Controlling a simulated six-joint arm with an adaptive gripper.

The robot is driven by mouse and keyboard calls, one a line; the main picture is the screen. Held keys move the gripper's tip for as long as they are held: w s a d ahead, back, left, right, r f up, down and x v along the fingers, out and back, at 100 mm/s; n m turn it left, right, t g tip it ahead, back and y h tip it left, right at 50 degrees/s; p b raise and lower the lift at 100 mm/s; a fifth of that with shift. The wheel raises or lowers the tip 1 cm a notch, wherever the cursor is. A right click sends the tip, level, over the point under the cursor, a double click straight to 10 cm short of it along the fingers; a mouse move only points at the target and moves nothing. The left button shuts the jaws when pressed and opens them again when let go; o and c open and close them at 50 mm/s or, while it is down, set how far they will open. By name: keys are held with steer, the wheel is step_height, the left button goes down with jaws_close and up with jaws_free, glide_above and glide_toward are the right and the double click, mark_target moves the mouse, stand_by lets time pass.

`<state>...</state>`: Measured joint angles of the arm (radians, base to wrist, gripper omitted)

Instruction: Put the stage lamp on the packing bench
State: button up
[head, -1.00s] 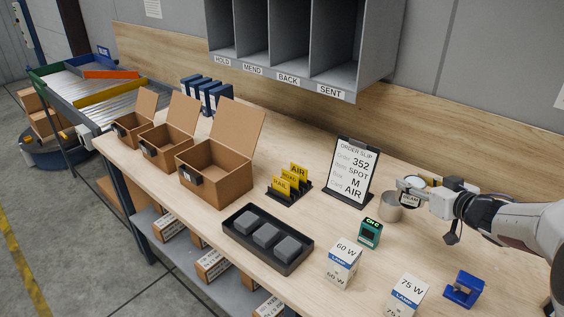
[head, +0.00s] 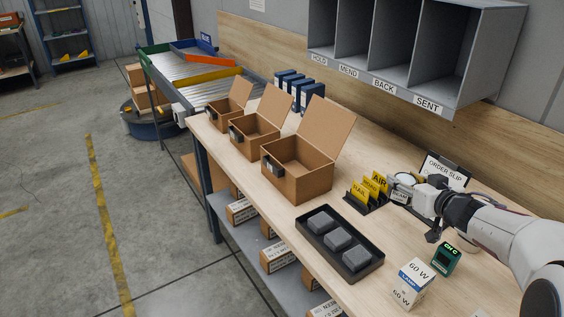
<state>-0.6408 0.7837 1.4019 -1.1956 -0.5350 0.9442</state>
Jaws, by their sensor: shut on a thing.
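The stage lamp (head: 400,196) is a small pale grey piece with a label reading BEAM, in the head view right of centre. My gripper (head: 408,188) is shut on it. The jaws and wrist hide part of the lamp. It appears just right of the yellow cards and in front of the order slip; I cannot tell whether it is clear of the bench top. The packing bench (head: 240,160) is a long wooden top running from the far left to the near right.
Three open cartons, the nearest a brown box (head: 297,170), stand along the bench. A black tray (head: 340,245) holds grey blocks. A card rack (head: 372,192), order slip (head: 446,168), green device (head: 446,258) and 60 W lamp box (head: 414,283) are near my arm. Grey pigeonholes (head: 430,102) hang above.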

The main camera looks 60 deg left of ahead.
mark_target(400, 197)
stand_by(0.6)
steer(key=shift+f, duration=3.1)
steer(key=shift+f, duration=1.85)
steer(key=shift+f, duration=0.1)
steer(key=o, duration=1.3)
steer(key=shift+f, duration=0.1)
steer(key=shift+d+r, duration=0.1)
steer(key=shift+r, duration=0.1)
